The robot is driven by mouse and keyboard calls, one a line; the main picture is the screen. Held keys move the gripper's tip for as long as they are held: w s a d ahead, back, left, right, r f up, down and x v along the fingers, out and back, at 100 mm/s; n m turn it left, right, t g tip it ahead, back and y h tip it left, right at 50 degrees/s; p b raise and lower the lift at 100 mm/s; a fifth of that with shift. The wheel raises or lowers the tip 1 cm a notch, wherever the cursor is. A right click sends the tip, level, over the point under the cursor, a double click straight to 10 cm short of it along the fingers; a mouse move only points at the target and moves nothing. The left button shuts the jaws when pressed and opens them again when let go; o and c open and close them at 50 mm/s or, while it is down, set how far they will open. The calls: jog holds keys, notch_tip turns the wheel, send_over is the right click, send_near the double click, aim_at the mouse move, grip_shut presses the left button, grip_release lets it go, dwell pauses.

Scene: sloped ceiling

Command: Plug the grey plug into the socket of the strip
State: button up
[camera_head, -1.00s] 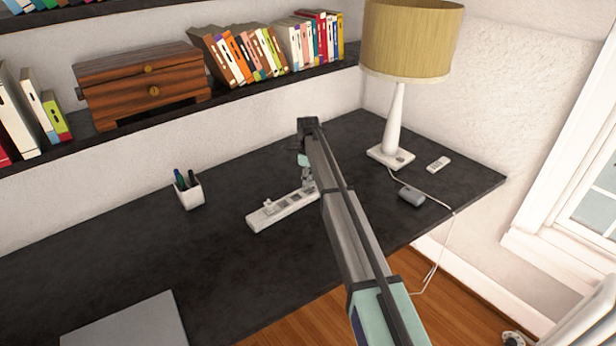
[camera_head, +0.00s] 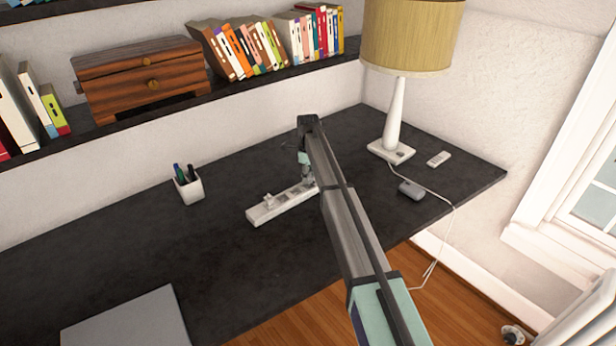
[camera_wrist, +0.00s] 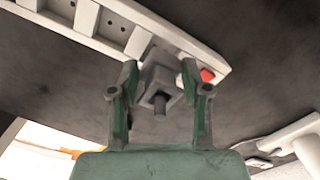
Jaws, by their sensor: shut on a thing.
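The white power strip (camera_head: 264,216) lies on the dark desk; its row of sockets also shows in the wrist view (camera_wrist: 72,19), with a red switch (camera_wrist: 207,75) near one end. My gripper (camera_wrist: 160,78) is shut on the grey plug (camera_wrist: 158,74), one finger on each side. In the wrist view the plug overlaps the strip between the last visible socket and the red switch. I cannot tell whether it is seated or just above. In the head view my gripper (camera_head: 308,183) is at the strip's right end, and my arm hides that end and the plug.
A lamp (camera_head: 394,120) stands right of my arm, with a grey block (camera_head: 411,190), a white cable (camera_head: 454,225) and a small white device (camera_head: 438,159) nearby. A pen cup (camera_head: 189,189) stands left of the strip. A grey flat panel (camera_head: 125,322) lies front left. The desk between is clear.

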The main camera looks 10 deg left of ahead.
jog(key=shift+f+b, duration=0.4)
jog(key=shift+f, duration=0.95)
dwell(1.1)
jog(key=o, duration=1.2)
jog(key=shift+o, duration=0.2)
notch_tip(320, 180, up, 12)
